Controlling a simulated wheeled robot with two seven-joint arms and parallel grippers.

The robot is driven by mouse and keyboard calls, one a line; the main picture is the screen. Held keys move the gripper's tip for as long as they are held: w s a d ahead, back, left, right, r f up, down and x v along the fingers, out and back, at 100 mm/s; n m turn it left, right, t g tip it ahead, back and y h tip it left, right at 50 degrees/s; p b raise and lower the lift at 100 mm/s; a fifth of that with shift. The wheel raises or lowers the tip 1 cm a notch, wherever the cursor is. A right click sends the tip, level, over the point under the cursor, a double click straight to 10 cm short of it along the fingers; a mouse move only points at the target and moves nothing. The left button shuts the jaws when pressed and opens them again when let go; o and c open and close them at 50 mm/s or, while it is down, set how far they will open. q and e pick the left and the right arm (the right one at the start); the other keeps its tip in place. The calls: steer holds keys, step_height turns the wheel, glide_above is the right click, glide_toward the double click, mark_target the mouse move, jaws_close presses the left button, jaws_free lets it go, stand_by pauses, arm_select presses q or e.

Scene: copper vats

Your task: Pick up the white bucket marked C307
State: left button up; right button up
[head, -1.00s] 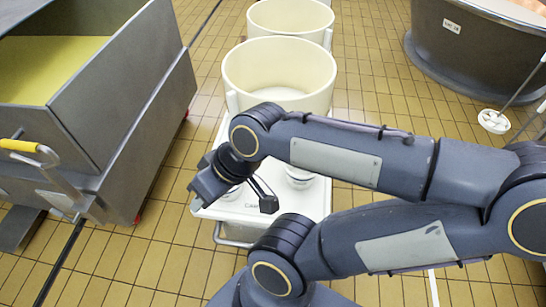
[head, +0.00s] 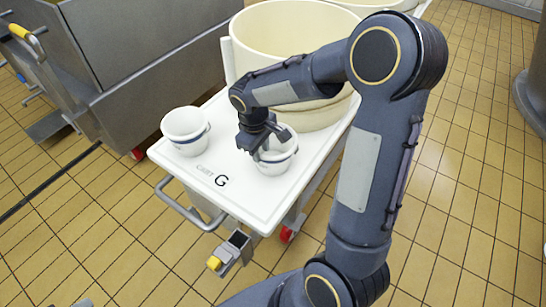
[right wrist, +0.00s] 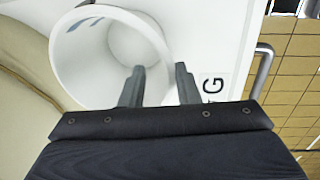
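Two small white buckets with dark bands near the rim stand on a white cart top (head: 232,205) marked G: a left bucket (head: 184,138) and a right bucket (head: 273,167). No C307 marking is readable on either. My right gripper (head: 264,147) is at the right bucket's mouth and hides part of its rim. In the right wrist view, a white bucket (right wrist: 85,75) lies ahead of the open, parted fingers (right wrist: 158,76). One finger overlaps its opening, the other is near its edge; contact cannot be told. My left gripper is not in view.
A large cream tub (head: 290,50) stands on the cart behind the buckets. A grey metal vat (head: 150,50) is at the left. A bracket with a yellow end (head: 216,262) juts from the cart's front. Tiled floor (head: 465,200) is clear at right.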

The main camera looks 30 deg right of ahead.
mark_target(261, 164)
step_height(261, 164, down, 5)
steer(key=shift+s+r+b, duration=0.15)
steer(key=shift+b, duration=0.75)
steer(key=shift+d+f, duration=0.1)
steer(key=shift+f, duration=0.3)
steer(key=shift+r, duration=0.1)
steer(key=shift+c, duration=0.3)
jaws_close()
